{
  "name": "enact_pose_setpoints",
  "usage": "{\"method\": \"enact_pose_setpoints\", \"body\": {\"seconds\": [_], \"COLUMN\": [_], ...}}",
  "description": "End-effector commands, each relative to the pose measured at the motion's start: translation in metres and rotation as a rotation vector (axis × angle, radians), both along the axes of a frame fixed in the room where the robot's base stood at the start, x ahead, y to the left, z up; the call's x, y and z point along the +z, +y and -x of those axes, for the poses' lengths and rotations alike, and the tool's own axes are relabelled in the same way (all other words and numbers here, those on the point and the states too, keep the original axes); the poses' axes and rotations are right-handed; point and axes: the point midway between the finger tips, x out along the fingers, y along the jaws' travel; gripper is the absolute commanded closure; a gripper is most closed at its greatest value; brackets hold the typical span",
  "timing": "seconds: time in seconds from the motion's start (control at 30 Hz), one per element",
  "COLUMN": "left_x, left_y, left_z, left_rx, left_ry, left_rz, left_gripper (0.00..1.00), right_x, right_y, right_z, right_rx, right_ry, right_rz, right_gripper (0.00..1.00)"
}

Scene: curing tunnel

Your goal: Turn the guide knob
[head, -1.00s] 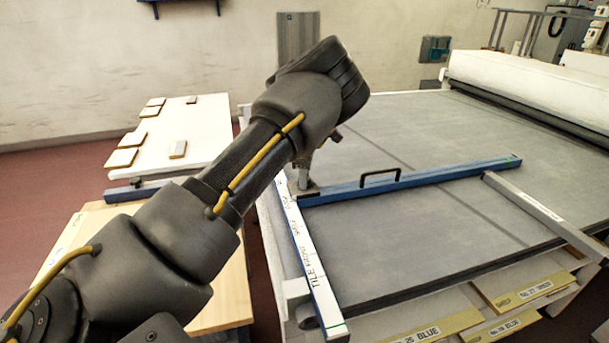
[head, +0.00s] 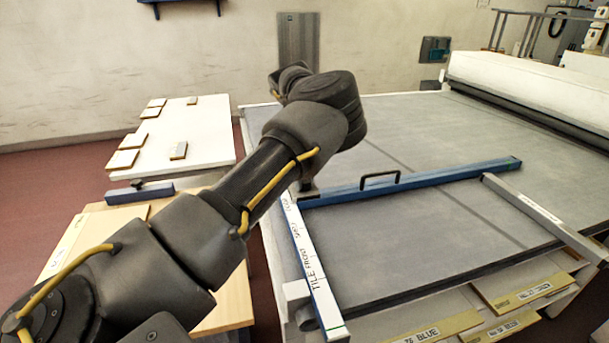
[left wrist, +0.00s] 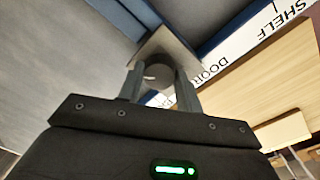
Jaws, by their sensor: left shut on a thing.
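The guide is a blue bar (head: 440,177) with a black handle (head: 380,179), lying across the grey belt (head: 420,240). At its left end is a metal block (head: 309,191), partly behind my left arm. In the left wrist view, the guide knob (left wrist: 158,74) is a small grey round piece at a square metal plate (left wrist: 172,47). My left gripper (left wrist: 160,88) has its two fingers on either side of the knob and is shut on it. In the head view my arm hides the fingers and the knob. My right gripper is not in view.
A white rail with black lettering (head: 311,262) runs along the belt's near left edge. A white table with tiles (head: 195,145) and a wooden table (head: 225,300) stand left.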

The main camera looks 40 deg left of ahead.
Motion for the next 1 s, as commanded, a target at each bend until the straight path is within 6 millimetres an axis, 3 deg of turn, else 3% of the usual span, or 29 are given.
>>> {"method": "enact_pose_setpoints", "body": {"seconds": [0.43,1.0], "left_x": [0.005,0.005], "left_y": [0.001,0.002], "left_z": [0.000,0.000], "left_rx": [-0.421,-0.914], "left_ry": [0.002,0.001], "left_rz": [0.001,0.000], "left_gripper": [0.88,0.88], "right_x": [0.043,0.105], "right_y": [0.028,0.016], "right_z": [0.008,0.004], "right_rx": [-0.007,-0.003], "right_ry": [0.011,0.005], "right_rz": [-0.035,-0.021], "right_gripper": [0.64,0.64]}}
